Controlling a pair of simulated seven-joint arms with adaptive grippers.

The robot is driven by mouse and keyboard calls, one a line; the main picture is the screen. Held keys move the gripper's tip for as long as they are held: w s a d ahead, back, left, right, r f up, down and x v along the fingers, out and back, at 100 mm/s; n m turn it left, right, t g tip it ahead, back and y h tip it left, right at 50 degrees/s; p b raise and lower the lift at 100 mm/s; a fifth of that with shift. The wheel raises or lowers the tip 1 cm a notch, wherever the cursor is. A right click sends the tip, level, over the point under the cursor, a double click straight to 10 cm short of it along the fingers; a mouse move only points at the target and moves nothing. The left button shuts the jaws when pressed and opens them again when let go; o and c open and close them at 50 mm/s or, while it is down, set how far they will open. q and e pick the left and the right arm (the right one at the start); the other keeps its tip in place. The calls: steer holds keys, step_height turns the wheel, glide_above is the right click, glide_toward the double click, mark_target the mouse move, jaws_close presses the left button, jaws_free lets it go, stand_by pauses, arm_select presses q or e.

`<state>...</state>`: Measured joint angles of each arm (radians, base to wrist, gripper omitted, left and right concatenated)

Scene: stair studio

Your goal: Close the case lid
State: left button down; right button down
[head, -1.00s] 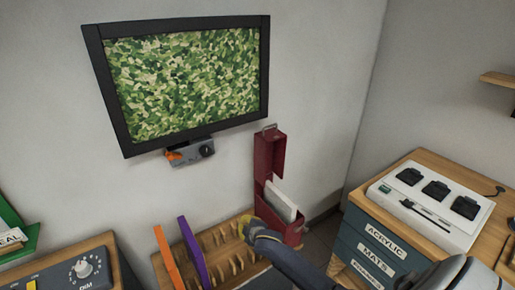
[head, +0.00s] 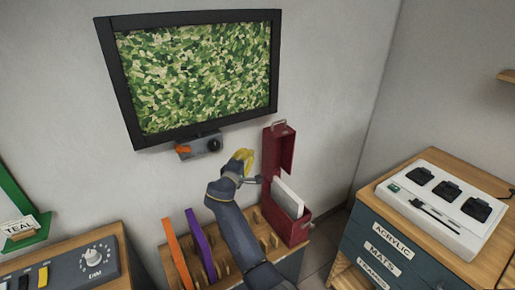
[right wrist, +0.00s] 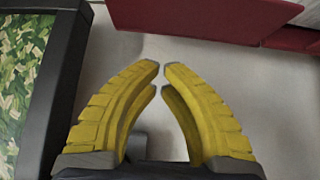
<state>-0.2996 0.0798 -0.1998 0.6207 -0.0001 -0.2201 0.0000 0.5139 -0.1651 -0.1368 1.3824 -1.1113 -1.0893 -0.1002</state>
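The dark red case (head: 299,230) stands against the wall at the right end of the wooden rack. Its lid (head: 286,150) is open and stands upright, with a metal handle (head: 279,125) at its top. A white panel (head: 288,196) stands in the case and sticks up above its rim. My right gripper (head: 244,157) has yellow fingers and is just left of the lid, apart from it. In the right wrist view its fingertips (right wrist: 161,68) nearly meet with nothing between them, and the red lid (right wrist: 205,15) shows beyond. My left gripper is out of view.
A framed screen (head: 195,75) with a small control box (head: 200,147) hangs on the wall left of the lid. The wooden rack (head: 262,240) holds an orange and a purple board. A drawer cabinet (head: 385,250) stands at the right, with floor between it and the case.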

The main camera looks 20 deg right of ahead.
steer(key=x, duration=0.9)
steer(key=shift+w+d, duration=0.25)
steer(key=shift+s, duration=0.1)
